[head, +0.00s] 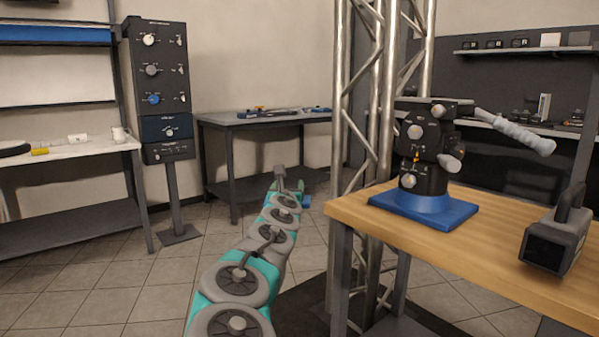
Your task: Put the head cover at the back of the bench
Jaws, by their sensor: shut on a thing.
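My arm reaches forward from the bottom middle of the head view, left of the truss. My gripper (280,178) is at its far end, small and mostly hidden behind my own arm links; its fingertips do not show clearly. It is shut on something. A small blue thing (305,203) shows just right of the arm's end; most of it is hidden, and I cannot tell for sure that it is the head cover. The wooden-topped bench (350,208) is at the right, apart from my gripper. A black tripod-type head (425,150) with a blue base stands on its far part.
A dark grey boxy device with a handle (556,238) stands at the bench's right. A metal truss (365,90) rises behind the bench's left end. A control panel on a post (160,80) and a grey table (265,119) stand behind. Tiled floor is free at left.

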